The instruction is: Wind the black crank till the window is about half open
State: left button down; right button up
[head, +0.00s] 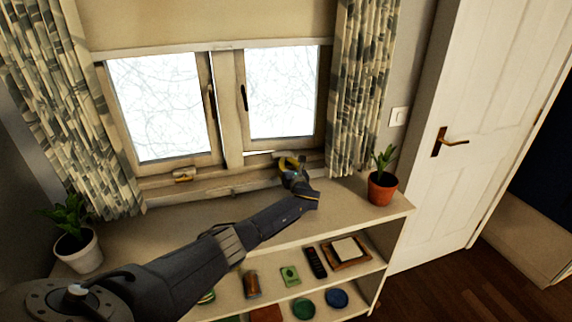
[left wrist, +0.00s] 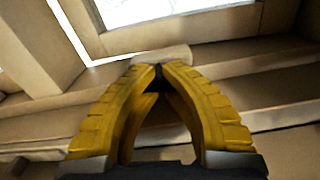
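My left gripper (head: 289,163) is at the sill below the right pane. In the left wrist view its yellow fingers (left wrist: 158,77) come together at the tips around a small black piece, which looks like the black crank (left wrist: 157,83). The fingers hide most of the crank, and its arm is not clear in the head view. My right gripper is not in view.
A small pale fitting (head: 183,175) sits below the left pane. A terracotta potted plant (head: 382,180) stands right of my gripper, a white-potted plant (head: 77,245) at left. Patterned curtains (head: 362,85) flank the window. The shelf unit (head: 400,208) holds small items below.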

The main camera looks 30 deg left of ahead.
pick_arm(q)
jog(key=shift+n, duration=0.7)
jog(key=c, duration=1.5)
grip_release()
jog(key=o, duration=0.5)
jog(key=shift+o, duration=1.3)
jog(key=shift+s+d+f, duration=0.1)
jog(key=shift+s+d, duration=0.05)
jog(key=shift+d, duration=0.1)
jog(key=shift+o, duration=0.5)
jog(key=v, duration=1.1)
jog(key=shift+s+d, duration=0.15)
jog(key=shift+s, duration=0.05)
